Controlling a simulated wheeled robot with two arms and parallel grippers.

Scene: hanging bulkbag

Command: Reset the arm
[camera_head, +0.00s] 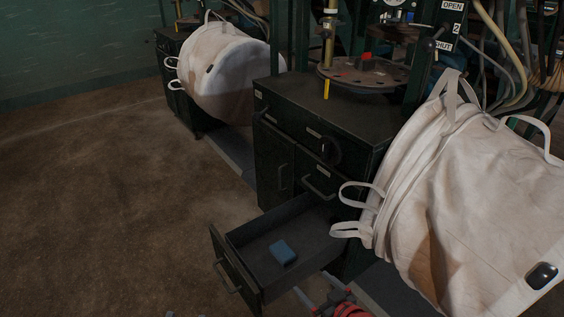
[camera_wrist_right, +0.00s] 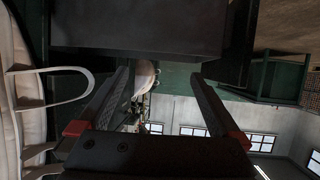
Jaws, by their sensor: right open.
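My right gripper (camera_head: 315,288) is at the bottom of the head view, with grey fingers and red parts. It is beside the open drawer's right side. In the right wrist view its two fingers (camera_wrist_right: 160,82) are spread apart with nothing held between them. Small tips at the bottom edge of the head view, left of the drawer, may be my left gripper (camera_head: 185,314); too little shows to tell its state.
A dark cabinet (camera_head: 276,165) has an open drawer (camera_head: 256,226) holding a blue block (camera_head: 283,252). A large white bulk bag (camera_head: 480,190) with loops hangs at right, near my right gripper. Another bag (camera_head: 222,72) hangs behind. Brown floor at left is clear.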

